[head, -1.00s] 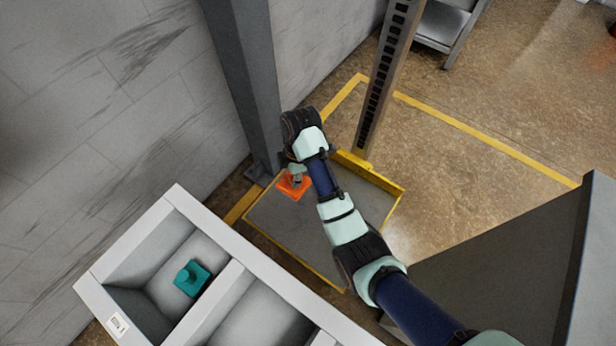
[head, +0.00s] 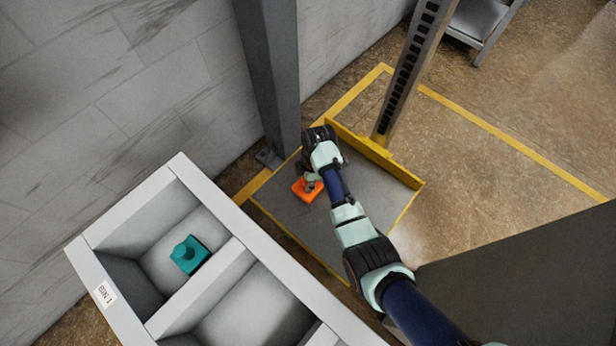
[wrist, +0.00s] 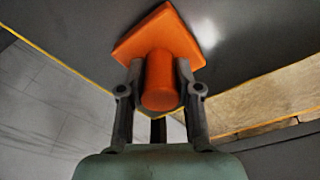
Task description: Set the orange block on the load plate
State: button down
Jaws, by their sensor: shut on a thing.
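The orange block (head: 306,190) has a flat square base and a round knob. In the wrist view the knob (wrist: 160,80) is between the two fingers of my gripper (wrist: 158,85), which is shut on it. The load plate (head: 375,195) is a grey sheet with yellow edges. In the head view my gripper (head: 311,182) and the block are over the plate's left part. In the wrist view the block's base is against or close to the grey plate surface (wrist: 240,30); I cannot tell whether they touch.
A grey column (head: 268,80) stands close behind the plate's left corner. A slotted post (head: 408,70) rises at its yellow back edge. A grey bin (head: 225,245) in front left holds a teal block (head: 190,255). A dark grey cabinet (head: 520,280) stands at right.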

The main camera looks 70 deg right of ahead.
jog(key=shift+d+f, duration=0.1)
jog(key=shift+f, duration=0.1)
jog(key=c, duration=0.8)
grip_release()
jog(key=shift+f, duration=0.1)
jog(key=r+p, duration=0.2)
jog(key=r, duration=0.2)
jog(key=r+p, duration=0.2)
jog(key=r, duration=0.2)
jog(key=s+r+p, duration=0.1)
jog(key=r+p, duration=0.1)
jog(key=r, duration=0.2)
jog(key=shift+d+r, duration=0.1)
jog(key=shift+d, duration=0.3)
